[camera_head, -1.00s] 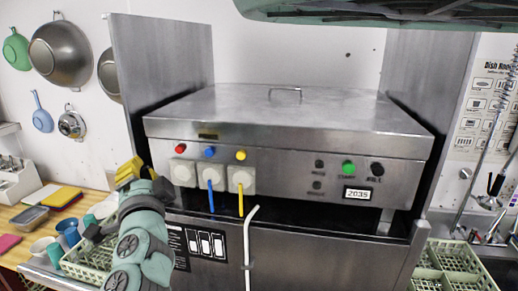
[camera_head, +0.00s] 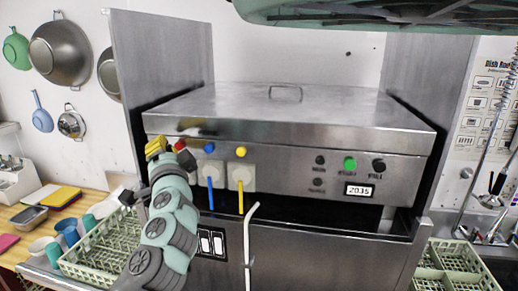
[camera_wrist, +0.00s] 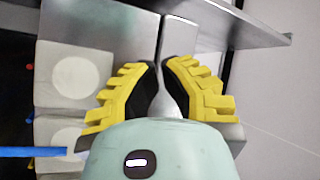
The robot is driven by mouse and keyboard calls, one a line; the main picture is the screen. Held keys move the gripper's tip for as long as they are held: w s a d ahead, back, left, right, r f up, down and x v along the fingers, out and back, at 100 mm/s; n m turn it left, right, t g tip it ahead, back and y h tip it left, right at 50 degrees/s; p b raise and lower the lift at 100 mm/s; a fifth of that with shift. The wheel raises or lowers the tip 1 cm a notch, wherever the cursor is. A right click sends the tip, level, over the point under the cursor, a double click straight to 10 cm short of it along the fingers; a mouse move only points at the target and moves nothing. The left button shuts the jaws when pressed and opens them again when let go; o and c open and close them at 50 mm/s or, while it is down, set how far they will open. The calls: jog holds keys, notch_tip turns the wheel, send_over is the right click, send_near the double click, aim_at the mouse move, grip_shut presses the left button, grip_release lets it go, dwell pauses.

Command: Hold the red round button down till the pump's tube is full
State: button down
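The red round button (camera_head: 179,145) is at the left of the machine's steel front, beside a blue button (camera_head: 209,147) and a yellow one (camera_head: 241,152). My gripper (camera_head: 158,147), with yellow fingers, is close left of the red button in the head view; contact cannot be told. In the wrist view its fingertips (camera_wrist: 160,63) are nearly together with nothing seen between them; the button is not visible there. The red button's white pump (camera_wrist: 75,75) shows no coloured tube; in the head view my arm hides it. The blue tube (camera_head: 210,193) and yellow tube (camera_head: 240,198) are coloured.
A green button (camera_head: 350,163), black knobs and a display (camera_head: 359,190) are on the right of the front. A white bent pipe (camera_head: 247,240) stands before the lower door. A steel side panel (camera_head: 160,60) rises at the left. A dish rack (camera_head: 90,255) is at lower left.

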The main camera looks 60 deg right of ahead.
dwell(1.3)
jog(key=shift+w+d, duration=0.1)
jog(key=shift+w+d+b, duration=0.1)
jog(key=shift+d+b, duration=0.25)
jog(key=shift+b, duration=0.1)
jog(key=shift+w+d+b, duration=0.1)
jog(key=shift+d+b, duration=0.25)
jog(key=shift+d, duration=0.1)
dwell(0.7)
jog(key=shift+a, duration=0.2)
dwell(2.0)
jog(key=shift+s+a, duration=0.25)
jog(key=shift+a, duration=0.45)
